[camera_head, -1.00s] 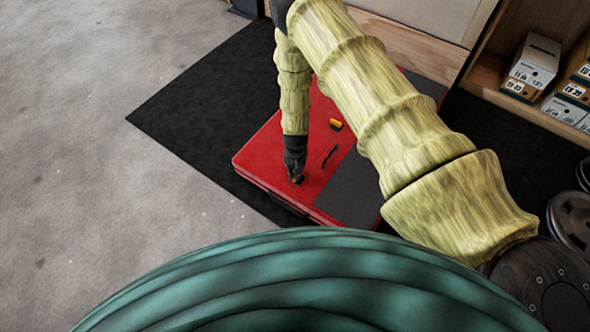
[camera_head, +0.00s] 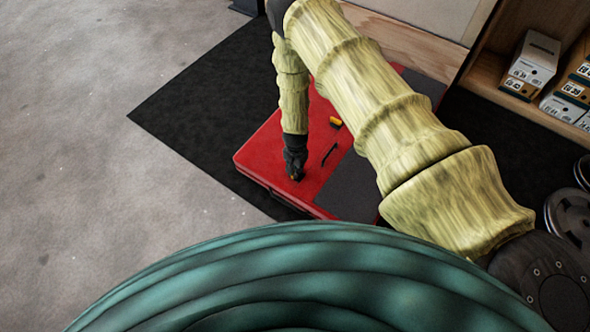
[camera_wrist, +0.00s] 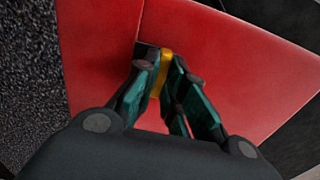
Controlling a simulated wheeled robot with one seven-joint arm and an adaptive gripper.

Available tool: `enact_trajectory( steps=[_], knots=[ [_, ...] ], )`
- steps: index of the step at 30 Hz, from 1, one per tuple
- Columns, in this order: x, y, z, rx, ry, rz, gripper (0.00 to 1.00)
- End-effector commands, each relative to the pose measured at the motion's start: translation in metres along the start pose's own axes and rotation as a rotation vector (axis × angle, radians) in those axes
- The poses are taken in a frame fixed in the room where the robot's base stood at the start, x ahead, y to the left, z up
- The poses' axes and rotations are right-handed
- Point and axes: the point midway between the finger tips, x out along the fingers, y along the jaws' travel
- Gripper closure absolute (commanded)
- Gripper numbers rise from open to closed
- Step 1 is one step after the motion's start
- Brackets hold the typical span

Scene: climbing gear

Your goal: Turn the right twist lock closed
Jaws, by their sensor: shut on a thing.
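A red case (camera_head: 262,155) with a dark grey panel lies on a black mat. A yellow twist lock (camera_wrist: 165,62) on a dark base sits between my fingertips in the wrist view. My gripper (camera_head: 295,176) points down at the near part of the red lid and is shut on that lock, which it mostly hides in the head view. In the wrist view my gripper (camera_wrist: 166,75) has a finger on each side of the yellow piece. A second yellow lock (camera_head: 336,122) shows farther back on the lid. A thin black handle (camera_head: 329,154) lies between the two locks.
The black mat (camera_head: 190,115) and grey floor (camera_head: 80,150) are clear on the left. A wooden shelf with boxes (camera_head: 531,65) stands at the back right. Round dark plates (camera_head: 572,215) lie at the right edge.

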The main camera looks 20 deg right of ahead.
Motion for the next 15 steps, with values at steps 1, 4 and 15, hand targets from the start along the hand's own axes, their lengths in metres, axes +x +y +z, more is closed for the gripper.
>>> enact_trajectory(
  steps=[1, 4, 15],
  knots=[
    [0.0006, 0.0027, 0.0, 0.002, -0.001, 0.004, 1.0],
    [0.0006, 0.0028, -0.0001, 0.002, -0.001, 0.004, 1.0],
    [0.0003, 0.0006, 0.0004, -0.001, 0.0, 0.002, 0.67]
  ],
)
